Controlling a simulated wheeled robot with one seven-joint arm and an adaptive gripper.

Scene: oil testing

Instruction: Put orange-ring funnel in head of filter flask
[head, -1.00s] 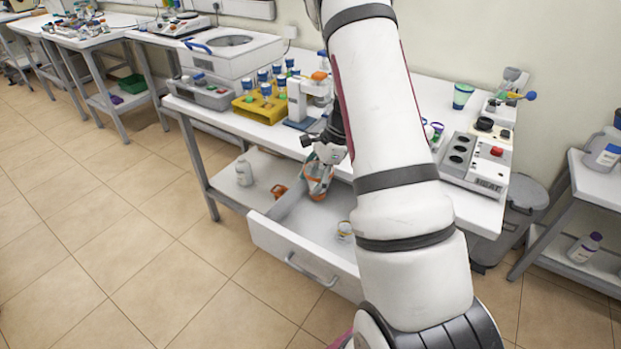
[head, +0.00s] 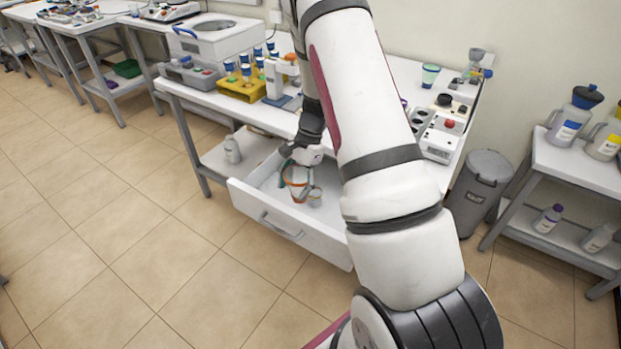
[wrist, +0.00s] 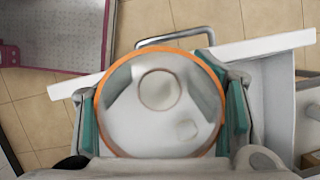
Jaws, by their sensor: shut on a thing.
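The orange-ring funnel (wrist: 105,62) is held in my gripper (wrist: 162,105), its wide orange rim facing the wrist camera. The green finger pads press on it from both sides. In the head view, my gripper (head: 298,178) hangs over the open drawer with the funnel (head: 299,195) below it. I cannot tell whether the funnel touches the drawer floor. A small flask-like apparatus with a grey cup on top (head: 476,60) stands at the bench's back right. It may be the filter flask, but it is too small to be sure.
The open white drawer (head: 262,215) juts out from the bench and holds a small ring-topped container (head: 314,197). A yellow rack (head: 243,90), a green-rimmed cup (head: 430,75) and a button box (head: 443,138) stand on the bench. A grey bin (head: 478,190) stands to its right.

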